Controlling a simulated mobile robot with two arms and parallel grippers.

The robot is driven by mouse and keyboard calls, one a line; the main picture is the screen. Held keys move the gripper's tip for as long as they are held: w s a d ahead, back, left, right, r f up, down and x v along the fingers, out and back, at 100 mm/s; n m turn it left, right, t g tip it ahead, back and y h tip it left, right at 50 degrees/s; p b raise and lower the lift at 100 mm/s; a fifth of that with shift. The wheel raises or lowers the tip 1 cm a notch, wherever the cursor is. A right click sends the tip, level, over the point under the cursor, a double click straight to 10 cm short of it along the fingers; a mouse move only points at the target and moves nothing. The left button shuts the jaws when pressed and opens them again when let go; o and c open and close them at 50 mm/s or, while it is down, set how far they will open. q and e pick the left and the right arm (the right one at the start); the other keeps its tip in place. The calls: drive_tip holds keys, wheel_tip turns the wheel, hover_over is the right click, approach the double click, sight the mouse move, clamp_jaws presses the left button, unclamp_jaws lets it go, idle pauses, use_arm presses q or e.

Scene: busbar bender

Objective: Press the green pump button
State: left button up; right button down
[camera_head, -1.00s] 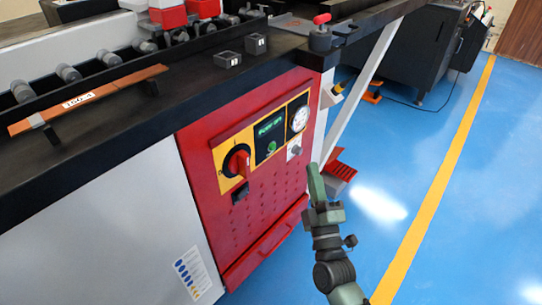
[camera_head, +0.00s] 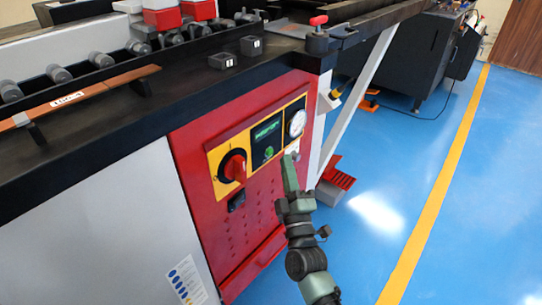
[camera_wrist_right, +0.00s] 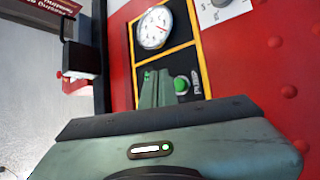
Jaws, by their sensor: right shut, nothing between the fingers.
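The green pump button (camera_head: 268,152) is a small round button on the black part of the yellow-framed control panel (camera_head: 214,158), under a lit green display (camera_head: 266,130). In the right wrist view the green button (camera_wrist_right: 181,85) shows with a "PUMP" label beside it. My right gripper (camera_head: 289,163) is shut and empty, its fingers pointing up in front of the panel's right end. In the right wrist view its closed fingers (camera_wrist_right: 155,82) appear just left of the button. I cannot tell how far they are from the panel. My left gripper is not in view.
A red rotary switch (camera_head: 235,167) is left of the button and a round gauge (camera_head: 297,123) is right of it. The black bench edge (camera_head: 150,127) overhangs the red cabinet (camera_head: 262,205). A red pedal (camera_head: 338,178) sits on the blue floor to the right.

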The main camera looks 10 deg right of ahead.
sight(270, 152)
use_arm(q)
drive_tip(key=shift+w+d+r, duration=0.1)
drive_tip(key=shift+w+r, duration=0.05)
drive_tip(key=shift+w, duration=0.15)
use_arm(e)
drive_tip(key=shift+w+a, duration=0.45)
drive_tip(key=shift+w, duration=0.15)
idle(1.4)
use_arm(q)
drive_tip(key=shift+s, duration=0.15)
use_arm(e)
drive_tip(key=shift+w, duration=0.1)
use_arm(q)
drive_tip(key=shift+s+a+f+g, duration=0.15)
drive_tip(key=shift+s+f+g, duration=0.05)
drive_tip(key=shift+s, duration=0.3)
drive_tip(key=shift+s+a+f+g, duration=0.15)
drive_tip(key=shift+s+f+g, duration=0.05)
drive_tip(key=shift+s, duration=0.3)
use_arm(e)
drive_tip(key=shift+w+a, duration=0.25)
